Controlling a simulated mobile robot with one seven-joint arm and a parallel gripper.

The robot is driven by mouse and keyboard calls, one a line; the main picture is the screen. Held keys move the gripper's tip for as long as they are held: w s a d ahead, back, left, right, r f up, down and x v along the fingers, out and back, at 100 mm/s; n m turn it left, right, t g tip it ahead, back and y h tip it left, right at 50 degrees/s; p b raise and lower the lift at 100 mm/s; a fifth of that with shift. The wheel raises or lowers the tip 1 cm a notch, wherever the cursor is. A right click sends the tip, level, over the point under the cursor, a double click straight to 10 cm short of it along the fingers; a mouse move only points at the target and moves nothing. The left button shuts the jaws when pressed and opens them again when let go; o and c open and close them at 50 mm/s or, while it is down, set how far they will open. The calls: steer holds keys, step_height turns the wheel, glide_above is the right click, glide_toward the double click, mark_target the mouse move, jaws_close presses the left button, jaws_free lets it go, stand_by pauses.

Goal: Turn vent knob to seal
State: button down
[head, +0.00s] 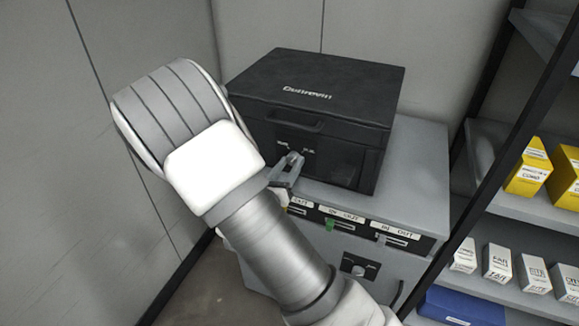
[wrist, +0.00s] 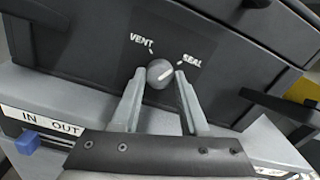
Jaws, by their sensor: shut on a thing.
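The vent knob (wrist: 159,74) is a small round grey knob on the front of a black box. White VENT lettering is above left of it and SEAL above right in the wrist view. A pale pointer line on the knob appears to lean up and right, toward SEAL. My gripper (wrist: 159,76) has one grey finger on each side of the knob, shut on it. In the head view my gripper (head: 287,173) reaches the box (head: 335,85) front, and its fingers largely hide the knob.
The box stands on a grey cabinet (head: 424,165). Below are slots marked IN and OUT with a green tab (head: 330,224), and another knob (head: 358,269) lower down. A shelf with yellow boxes (head: 527,172) and white cartons stands at right. A wall is at left.

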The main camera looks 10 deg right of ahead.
steer(key=shift+m+b, duration=0.55)
steer(key=shift+m, duration=0.95)
steer(key=shift+c, duration=2.1)
jaws_free()
steer(key=shift+s+a, duration=0.1)
steer(key=p+v, duration=0.2)
steer(key=v, duration=1.5)
